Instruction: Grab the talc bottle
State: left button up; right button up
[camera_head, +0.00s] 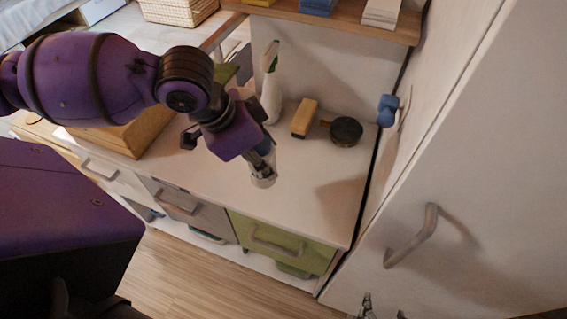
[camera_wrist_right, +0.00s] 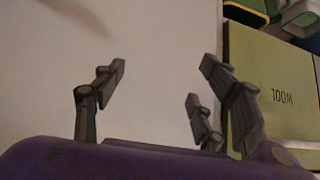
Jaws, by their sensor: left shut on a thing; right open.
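A small pale cylindrical container (camera_head: 263,181), which looks like the talc bottle, is at the tips of my left gripper (camera_head: 262,165) in the head view. My left gripper is shut on it over the white countertop; the fingers hide its upper part, and I cannot tell whether its base touches the top. My right gripper (camera_wrist_right: 160,95) is open and empty in the right wrist view, with a plain white surface beyond it. Its fingertips also show at the bottom edge of the head view (camera_head: 381,307).
A wooden box (camera_head: 140,133) is at left. A tall cabinet door with a handle (camera_head: 412,238) bounds the right. A green drawer (camera_head: 283,244) is below.

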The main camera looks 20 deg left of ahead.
pick_arm(q)
jog(key=s+a+r+p, duration=0.1)
jog(key=s+a+r, duration=0.2)
jog(key=s+a, duration=0.1)
jog(key=shift+s+a, duration=0.35)
jog(key=shift+s, duration=0.3)
